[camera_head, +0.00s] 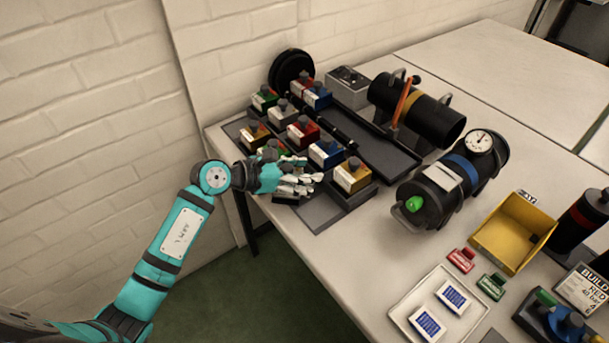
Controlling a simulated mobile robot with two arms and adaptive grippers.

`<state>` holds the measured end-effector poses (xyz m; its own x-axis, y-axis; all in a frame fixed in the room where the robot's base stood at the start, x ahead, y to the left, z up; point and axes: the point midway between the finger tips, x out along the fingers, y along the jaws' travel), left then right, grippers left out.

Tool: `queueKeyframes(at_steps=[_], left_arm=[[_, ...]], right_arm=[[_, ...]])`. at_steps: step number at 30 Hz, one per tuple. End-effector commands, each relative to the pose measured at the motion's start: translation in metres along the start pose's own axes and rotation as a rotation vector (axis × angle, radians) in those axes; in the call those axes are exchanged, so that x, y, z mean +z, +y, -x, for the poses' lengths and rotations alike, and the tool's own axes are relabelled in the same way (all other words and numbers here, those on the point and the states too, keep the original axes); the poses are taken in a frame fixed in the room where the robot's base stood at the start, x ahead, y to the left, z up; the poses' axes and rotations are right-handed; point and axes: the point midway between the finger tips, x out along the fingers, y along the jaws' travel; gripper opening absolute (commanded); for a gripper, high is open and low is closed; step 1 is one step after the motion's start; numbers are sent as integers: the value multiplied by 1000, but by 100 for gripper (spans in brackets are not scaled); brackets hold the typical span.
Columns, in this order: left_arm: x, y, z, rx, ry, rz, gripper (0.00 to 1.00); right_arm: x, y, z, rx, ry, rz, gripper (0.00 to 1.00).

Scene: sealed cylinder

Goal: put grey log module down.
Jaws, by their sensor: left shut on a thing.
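My left gripper (306,184) reaches in from the left over the front edge of the module rack. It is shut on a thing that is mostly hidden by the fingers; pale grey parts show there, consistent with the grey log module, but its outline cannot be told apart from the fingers. The hand is low, close to the rack; contact below cannot be told. A bare grey pad (322,212) lies just in front of the gripper. A yellow module (352,175) stands right of the fingertips, and a blue module (326,152) behind them. My right gripper is not in view.
Several coloured modules, including a red one (302,131), crowd the rack behind the hand. A black cylinder (440,192) with a gauge lies to the right. A yellow bin (512,232) and white tray (409,301) stand at front right. The table's left-front strip is clear.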

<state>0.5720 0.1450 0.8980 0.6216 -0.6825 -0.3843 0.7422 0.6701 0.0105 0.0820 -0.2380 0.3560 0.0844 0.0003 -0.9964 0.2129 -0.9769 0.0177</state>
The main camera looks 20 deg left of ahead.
Motion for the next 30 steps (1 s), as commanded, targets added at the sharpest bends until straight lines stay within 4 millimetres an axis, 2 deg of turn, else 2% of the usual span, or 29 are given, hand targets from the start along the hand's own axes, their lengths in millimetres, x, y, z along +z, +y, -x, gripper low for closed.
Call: queueKeyframes(at_steps=[4, 8, 12, 23, 24, 30], left_arm=[[5, 9, -9, 0, -3, 0, 9], [-17, 8, -17, -2, 0, 6, 9], [-28, 8, -22, -2, -2, 2, 9], [-33, 9, -24, -1, -1, -2, 9], [-33, 8, -23, -1, 0, -1, 56], [-33, 8, -23, -1, 0, 0, 82]], right_arm=[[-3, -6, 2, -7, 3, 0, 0], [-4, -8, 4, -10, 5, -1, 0], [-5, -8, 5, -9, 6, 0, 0], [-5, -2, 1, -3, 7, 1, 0], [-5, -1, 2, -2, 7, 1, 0], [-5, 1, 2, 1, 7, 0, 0]])
